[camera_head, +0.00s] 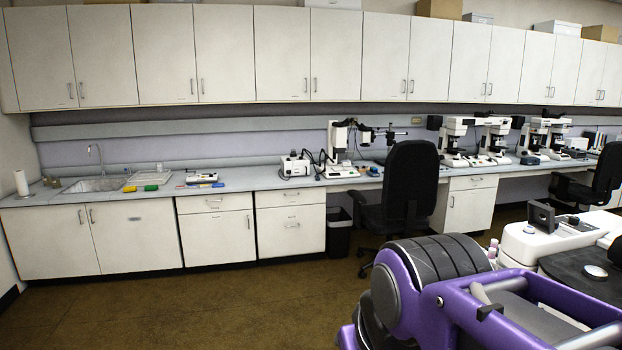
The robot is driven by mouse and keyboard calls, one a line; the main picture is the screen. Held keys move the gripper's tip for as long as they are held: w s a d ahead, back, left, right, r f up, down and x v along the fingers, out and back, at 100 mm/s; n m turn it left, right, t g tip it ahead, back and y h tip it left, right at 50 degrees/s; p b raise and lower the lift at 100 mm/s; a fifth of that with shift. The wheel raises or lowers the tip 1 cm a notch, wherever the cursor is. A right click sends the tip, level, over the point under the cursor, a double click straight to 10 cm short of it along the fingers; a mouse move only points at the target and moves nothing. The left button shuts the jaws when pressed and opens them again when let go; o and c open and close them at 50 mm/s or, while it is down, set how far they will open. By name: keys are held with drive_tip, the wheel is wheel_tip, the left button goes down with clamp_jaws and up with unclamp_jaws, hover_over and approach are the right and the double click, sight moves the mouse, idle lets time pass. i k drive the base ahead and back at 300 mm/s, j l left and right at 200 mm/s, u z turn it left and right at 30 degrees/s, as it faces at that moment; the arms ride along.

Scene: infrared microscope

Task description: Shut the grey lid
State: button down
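A white instrument (522,247) stands at the right, partly hidden behind my purple arm and body. A small dark grey square panel (541,217) stands upright on its top. It may be the grey lid raised, but at this size I cannot tell for sure. My purple and grey links fill the lower right and hide the lower part of the instrument. My gripper's fingers do not show in this view.
A black-topped surface with a white mouse (595,271) lies right of the instrument. A black office chair (405,190) stands before the back counter (262,180), which bears several microscopes. A bin (339,231) sits under it. The floor (200,310) at left is clear.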

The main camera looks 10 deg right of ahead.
sight(535, 208)
drive_tip(key=i+z, duration=0.2)
drive_tip(key=i, duration=0.35)
drive_tip(key=i+j+z, duration=0.25)
drive_tip(key=i, duration=0.25)
drive_tip(key=i+z, duration=0.2)
drive_tip(key=z, duration=0.2)
drive_tip(key=i+l+z, duration=0.1)
drive_tip(key=z, duration=0.3)
drive_tip(key=i+j+z, duration=0.1)
drive_tip(key=i+z, duration=0.15)
drive_tip(key=z, duration=0.15)
